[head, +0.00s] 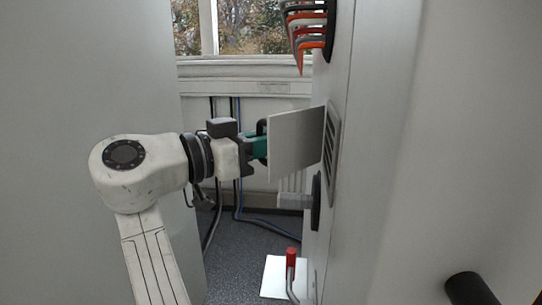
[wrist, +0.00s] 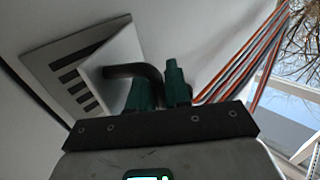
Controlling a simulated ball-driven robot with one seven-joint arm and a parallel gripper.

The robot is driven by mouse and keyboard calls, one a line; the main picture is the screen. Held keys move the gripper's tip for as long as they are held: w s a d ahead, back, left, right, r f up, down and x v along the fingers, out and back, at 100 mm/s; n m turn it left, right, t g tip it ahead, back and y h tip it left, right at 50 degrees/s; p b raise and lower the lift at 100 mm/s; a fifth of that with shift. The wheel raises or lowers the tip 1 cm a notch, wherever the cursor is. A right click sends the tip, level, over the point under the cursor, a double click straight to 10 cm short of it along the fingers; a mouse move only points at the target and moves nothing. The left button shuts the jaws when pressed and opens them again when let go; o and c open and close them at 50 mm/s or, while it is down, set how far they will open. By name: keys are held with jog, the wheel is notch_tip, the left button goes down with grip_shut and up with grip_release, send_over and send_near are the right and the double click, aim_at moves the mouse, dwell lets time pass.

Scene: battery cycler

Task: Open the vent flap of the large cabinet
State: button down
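The vent flap (head: 297,143) is a pale grey plate on the side of the large cabinet (head: 347,80). It stands swung out, well away from the slotted vent (head: 331,152). The vent's dark slots also show in the wrist view (wrist: 77,72). A black bent handle (wrist: 134,71) sticks out from the flap. My gripper (head: 257,147) is at the flap's left side in the head view. In the wrist view its green fingers (wrist: 160,90) stand on either side of the handle's bent end and appear closed on it. The flap hides part of the fingertips in the head view.
A red-tipped lever (head: 291,258) stands lower down. Cables (head: 237,190) run down the back wall. A pale panel (head: 80,70) closes the left side.

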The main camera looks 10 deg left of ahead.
jog(key=shift+w+a+b, duration=0.2)
jog(key=shift+w, duration=0.8)
jog(key=shift+w+a+b, duration=0.15)
jog(key=shift+w, duration=0.85)
jog(key=c, duration=1.2)
grip_release()
jog(key=shift+d, duration=0.15)
jog(key=shift+o, duration=0.2)
jog(key=v, duration=1)
jog(key=shift+s+a+b, duration=0.2)
jog(key=shift+a+b, duration=0.1)
jog(key=shift+a, duration=0.05)
